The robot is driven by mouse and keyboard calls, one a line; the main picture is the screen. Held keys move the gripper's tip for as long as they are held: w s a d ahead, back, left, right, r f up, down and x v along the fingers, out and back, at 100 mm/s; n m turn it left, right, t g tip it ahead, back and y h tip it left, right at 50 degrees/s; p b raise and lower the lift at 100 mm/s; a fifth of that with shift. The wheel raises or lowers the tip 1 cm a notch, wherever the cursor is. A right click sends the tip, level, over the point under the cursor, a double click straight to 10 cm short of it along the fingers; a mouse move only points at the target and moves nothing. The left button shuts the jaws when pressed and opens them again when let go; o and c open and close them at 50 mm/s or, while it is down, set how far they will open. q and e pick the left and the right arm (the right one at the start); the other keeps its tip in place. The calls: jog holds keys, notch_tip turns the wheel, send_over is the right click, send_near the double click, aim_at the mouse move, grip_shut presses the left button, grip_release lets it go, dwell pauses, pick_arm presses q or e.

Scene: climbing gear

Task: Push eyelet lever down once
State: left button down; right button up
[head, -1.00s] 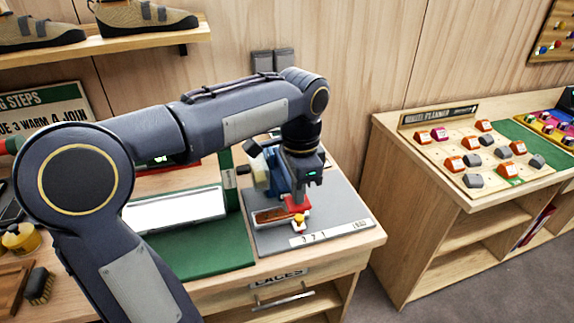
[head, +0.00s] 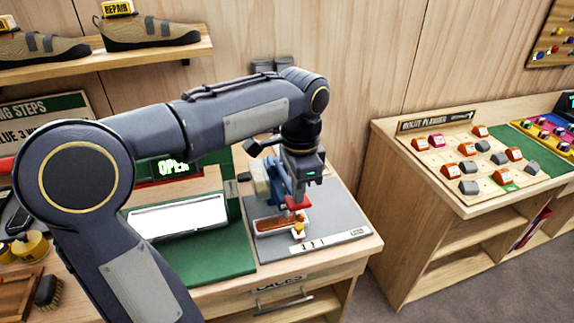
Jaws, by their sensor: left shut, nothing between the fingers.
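The eyelet press is a blue tool (head: 262,180) on a grey base plate (head: 340,225) at the right end of the workbench. A red part (head: 297,203), which looks like the lever's end, shows just under my left gripper (head: 299,197). A yellow knob or piece (head: 299,229) sits in front of it, beside a brown tray with a pale rim (head: 275,224). My left gripper is shut, points down and is over the red part; I cannot tell whether they touch. The gripper and wrist hide part of the press. My right gripper is not in view.
A green mat (head: 215,258) with a white panel (head: 180,216) lies left of the press. A drawer labelled LACES (head: 281,281) is below. A planner board (head: 470,160) stands on a separate cabinet at right. A shelf with shoes (head: 140,47) hangs upper left.

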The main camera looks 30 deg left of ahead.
pick_arm(q)
notch_tip(320, 180, up, 9)
jog(key=p, duration=0.7)
jog(key=shift+f, duration=0.2)
jog(key=s+d+f+n+t+h, duration=0.2)
jog(key=s+f+n, duration=0.2)
jog(key=s, duration=0.4)
jog(key=s+d+f+n+t+h, duration=0.1)
jog(key=s+f+n+t, duration=0.2)
jog(key=s, duration=0.5)
jog(key=f+n, duration=0.1)
jog(key=n, duration=0.1)
jog(key=shift+s+d+n+t+h, duration=0.3)
jog(key=shift+s+d+n+h, duration=0.05)
jog(key=shift+d+n+h, duration=0.05)
